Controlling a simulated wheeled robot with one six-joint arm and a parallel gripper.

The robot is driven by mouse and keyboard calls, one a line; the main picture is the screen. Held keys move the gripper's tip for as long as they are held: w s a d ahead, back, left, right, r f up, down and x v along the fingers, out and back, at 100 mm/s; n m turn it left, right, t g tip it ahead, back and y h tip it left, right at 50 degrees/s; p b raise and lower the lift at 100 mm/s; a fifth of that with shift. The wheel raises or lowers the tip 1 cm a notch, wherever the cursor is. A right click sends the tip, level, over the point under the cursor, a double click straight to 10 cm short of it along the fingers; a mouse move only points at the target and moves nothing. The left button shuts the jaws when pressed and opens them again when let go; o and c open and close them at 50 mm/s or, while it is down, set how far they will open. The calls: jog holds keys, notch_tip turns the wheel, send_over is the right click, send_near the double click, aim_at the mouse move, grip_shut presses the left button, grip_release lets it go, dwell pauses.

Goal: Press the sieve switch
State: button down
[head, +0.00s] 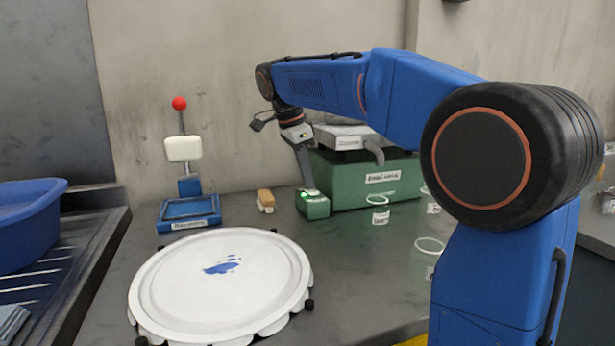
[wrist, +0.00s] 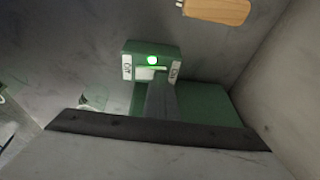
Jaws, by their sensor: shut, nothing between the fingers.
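The sieve switch (head: 314,207) is a small green box on the bench, in front of a larger green machine (head: 370,183). A green lamp on it is lit. In the wrist view the switch (wrist: 170,49) shows a pale rocker (wrist: 145,74) between two white end labels; the right one seems to read "On". My gripper (head: 310,189) is shut and empty, pointing down at the switch top. In the wrist view its fingertips (wrist: 161,84) are at the rocker's right part and hide some of it. I cannot tell whether they touch it.
A wooden-handled brush (head: 265,201) lies left of the switch. Clear glass beakers (head: 378,212) stand to the right. A round white sieve-like pan (head: 220,285) with blue paint fills the front. A blue stand with a red knob (head: 188,215) and a blue tub (head: 25,225) are left.

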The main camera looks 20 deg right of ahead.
jog(key=shift+s+r, duration=0.15)
jog(key=shift+s, duration=0.55)
jog(key=w+v, duration=0.1)
jog(key=v, duration=1.6)
jog(key=shift+s+r, duration=0.25)
jog(key=shift+s, duration=0.2)
